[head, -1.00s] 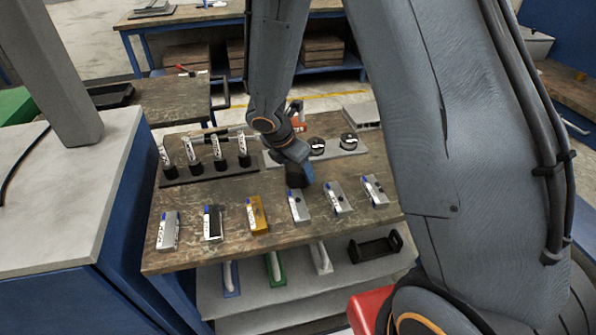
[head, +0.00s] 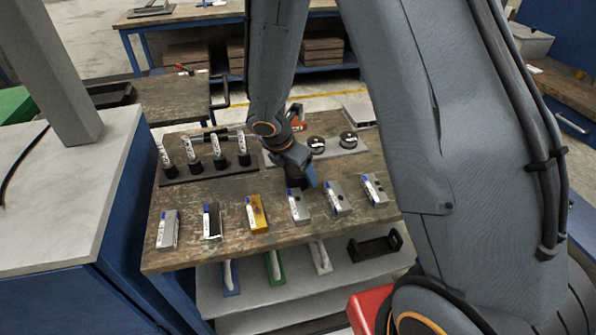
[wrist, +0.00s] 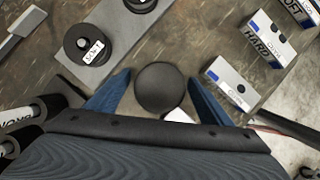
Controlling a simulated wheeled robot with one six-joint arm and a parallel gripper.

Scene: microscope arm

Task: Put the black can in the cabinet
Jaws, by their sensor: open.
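In the wrist view, a round black can (wrist: 160,86) stands on the worktable, seen from above, with part of a white label at its lower edge. My gripper (wrist: 156,80) is open, with one blue finger to each side of the can and visible gaps between. In the head view, my gripper (head: 303,180) is over the middle of the table, and I cannot clearly make out that can there. Two other black cans (head: 316,145) (head: 348,140) stand on a grey plate (head: 336,153) behind it. I cannot tell which unit is the cabinet; a blue-sided unit (head: 60,290) stands at left.
Several small labelled boxes, one of them yellow (head: 257,214), line the front of the worktable (head: 285,235). Several labelled bottles stand on a dark tray (head: 208,172) at back left. A lower shelf (head: 330,285) holds a black holder (head: 375,246) and coloured items.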

